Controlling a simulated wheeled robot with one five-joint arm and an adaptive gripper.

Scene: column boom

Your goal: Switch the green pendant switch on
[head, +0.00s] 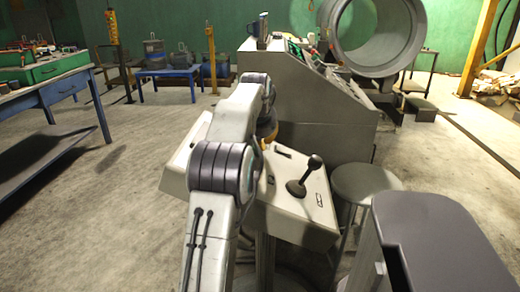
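A pale sloped control box (295,215) stands close in front of me, with a black joystick (304,178) on its right half and a dark slot-like part behind it. I cannot make out a green switch on it. My arm crosses in front of the box and hides much of its left and middle. The arm bends over at the top, and its far end drops behind its own links above the box's back edge. My gripper cannot be made out there. A small yellow part shows beside the arm at the box's back; I cannot tell what it belongs to.
A round stool (365,183) stands right of the box, beside a dark-topped cabinet (440,240) at the lower right. A large grey console (300,95) stands behind. A blue workbench (55,90) is at left. The left floor is clear.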

